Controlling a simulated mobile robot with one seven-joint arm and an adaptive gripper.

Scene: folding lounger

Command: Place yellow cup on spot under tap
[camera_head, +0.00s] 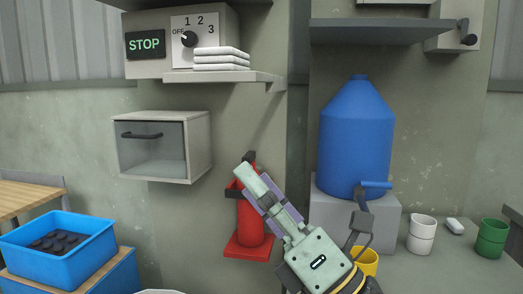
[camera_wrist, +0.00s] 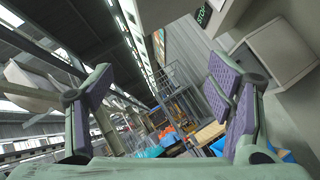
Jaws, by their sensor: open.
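The yellow cup (camera_head: 367,261) stands low on the right in the head view, partly hidden behind my gripper. A blue water jug (camera_head: 355,135) with a blue tap (camera_head: 376,185) stands on a grey block (camera_head: 384,225) above and behind the cup. I cannot make out a marked spot under the tap. My gripper (camera_head: 262,192) points up and left, in front of the red fire extinguisher and left of the jug. In the wrist view its two fingers (camera_wrist: 158,82) are wide apart, with nothing between them.
A red extinguisher (camera_head: 249,225) is behind my gripper. A wall box (camera_head: 163,147), a shelf (camera_head: 225,76) and a blue crate (camera_head: 60,250) are left.

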